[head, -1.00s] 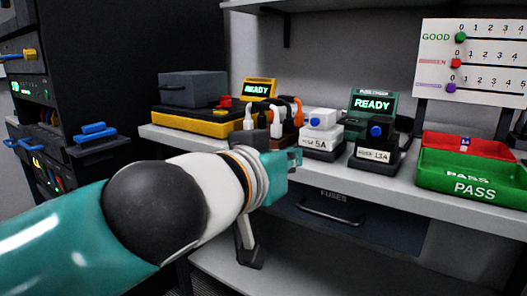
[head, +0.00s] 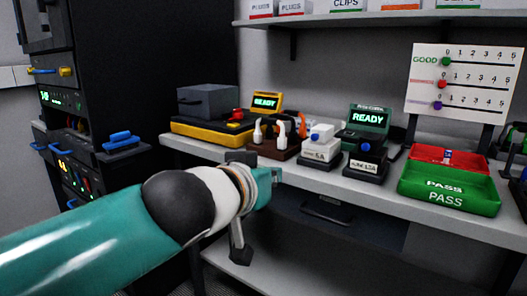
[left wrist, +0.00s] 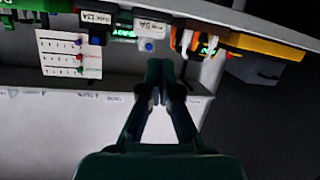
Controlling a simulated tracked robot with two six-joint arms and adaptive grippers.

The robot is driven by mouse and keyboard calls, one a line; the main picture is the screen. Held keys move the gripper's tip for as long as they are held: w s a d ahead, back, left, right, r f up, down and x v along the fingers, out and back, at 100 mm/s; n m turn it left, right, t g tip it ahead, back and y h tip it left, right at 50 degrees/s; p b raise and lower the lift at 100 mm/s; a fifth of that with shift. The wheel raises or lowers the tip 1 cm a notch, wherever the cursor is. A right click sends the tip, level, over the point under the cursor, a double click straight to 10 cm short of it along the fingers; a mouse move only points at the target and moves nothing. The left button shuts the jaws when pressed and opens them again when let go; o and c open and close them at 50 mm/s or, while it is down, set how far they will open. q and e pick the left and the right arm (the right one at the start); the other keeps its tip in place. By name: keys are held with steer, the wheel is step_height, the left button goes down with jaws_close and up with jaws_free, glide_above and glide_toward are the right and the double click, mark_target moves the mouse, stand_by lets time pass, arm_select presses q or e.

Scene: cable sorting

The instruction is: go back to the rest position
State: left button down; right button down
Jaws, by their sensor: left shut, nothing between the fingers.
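My left arm comes in from the left in the head view, teal with a black joint and a white wrist. Its gripper (head: 240,210) is in front of the bench's front edge, and the wrist hides much of it. In the left wrist view the gripper (left wrist: 160,66) shows with its two dark fingers together at the tips and nothing between them. The bench items lie beyond the fingertips, apart from them. My right gripper is in neither view now.
The bench (head: 460,222) holds a yellow-black tester (head: 205,128), fuse boxes (head: 320,152), a READY display (head: 368,118), a green PASS tray (head: 447,195) and a red tray (head: 430,153). A black rack (head: 120,60) stands left. A counter board (head: 462,82) stands at the back right.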

arm_select(q)
steer(key=w+a+f+n+g+y+p, duration=0.25)
steer(key=w+a+f+p, duration=0.3)
steer(key=p, duration=0.55)
steer(key=s+a+f+n+g+y+p, duration=0.15)
steer(key=a+f+g+p, duration=0.35)
steer(key=f+p, duration=0.5)
steer(key=s+a+f+g+p, duration=0.1)
steer(key=s+f+p, duration=0.3)
steer(key=s, duration=0.5)
steer(key=s+a+f+n+g+h+p, duration=0.1)
steer(key=s+f+p, duration=0.3)
steer(key=s, duration=0.5)
steer(key=s+f+n+g+p, duration=0.1)
steer(key=s+f+g+p, duration=0.2)
steer(key=s, duration=0.6)
steer(key=shift+s+a+f+h+p, duration=0.35)
steer(key=shift+f+p, duration=0.4)
steer(key=shift+p, duration=0.45)
